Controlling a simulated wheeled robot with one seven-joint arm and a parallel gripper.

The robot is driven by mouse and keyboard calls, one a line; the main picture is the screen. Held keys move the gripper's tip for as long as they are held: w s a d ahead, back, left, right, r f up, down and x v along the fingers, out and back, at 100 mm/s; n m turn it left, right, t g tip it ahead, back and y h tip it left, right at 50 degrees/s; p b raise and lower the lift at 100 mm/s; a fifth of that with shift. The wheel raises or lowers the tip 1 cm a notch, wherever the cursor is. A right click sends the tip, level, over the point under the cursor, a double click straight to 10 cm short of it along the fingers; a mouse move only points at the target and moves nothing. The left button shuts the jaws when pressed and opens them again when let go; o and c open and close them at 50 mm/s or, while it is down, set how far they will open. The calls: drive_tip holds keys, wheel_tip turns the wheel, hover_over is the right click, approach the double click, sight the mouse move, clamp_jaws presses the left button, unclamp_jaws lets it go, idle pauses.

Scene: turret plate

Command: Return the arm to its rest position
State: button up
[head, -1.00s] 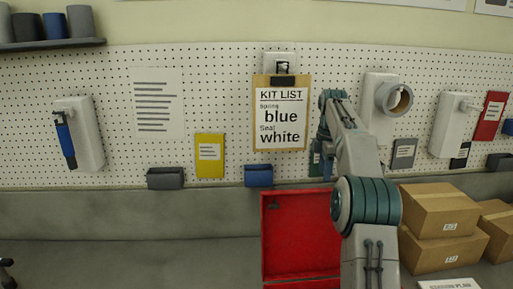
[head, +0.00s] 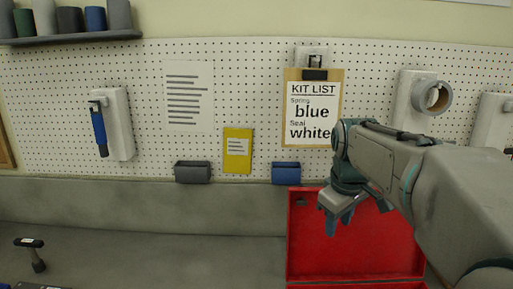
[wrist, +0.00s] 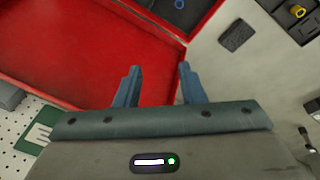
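My gripper (head: 340,222) hangs in front of the open red case (head: 388,245) in the head view, with my arm reaching in from the right. In the wrist view my gripper (wrist: 156,86) shows two blue fingers standing well apart with nothing between them. The red case (wrist: 90,50) lies beyond the fingers in that view. My gripper is open and empty.
A clipboard kit list (head: 312,110) hangs on the pegboard (head: 245,85), reading spring blue and seal white. A blue-handled tool (head: 100,130) hangs at left. Grey bin (head: 193,172) and blue bin (head: 286,173) sit along the wall. The bench's left side is mostly clear.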

drive_tip(key=s+a+f+m+t+b, duration=0.1)
drive_tip(key=s+f+m, duration=0.5)
drive_tip(key=s+f, duration=0.7)
drive_tip(key=s+a+b, duration=0.1)
drive_tip(key=s, duration=0.3)
drive_tip(key=shift+a+m+y, duration=0.3)
drive_tip(key=shift+a+m, duration=0.05)
drive_tip(key=shift+m, duration=0.05)
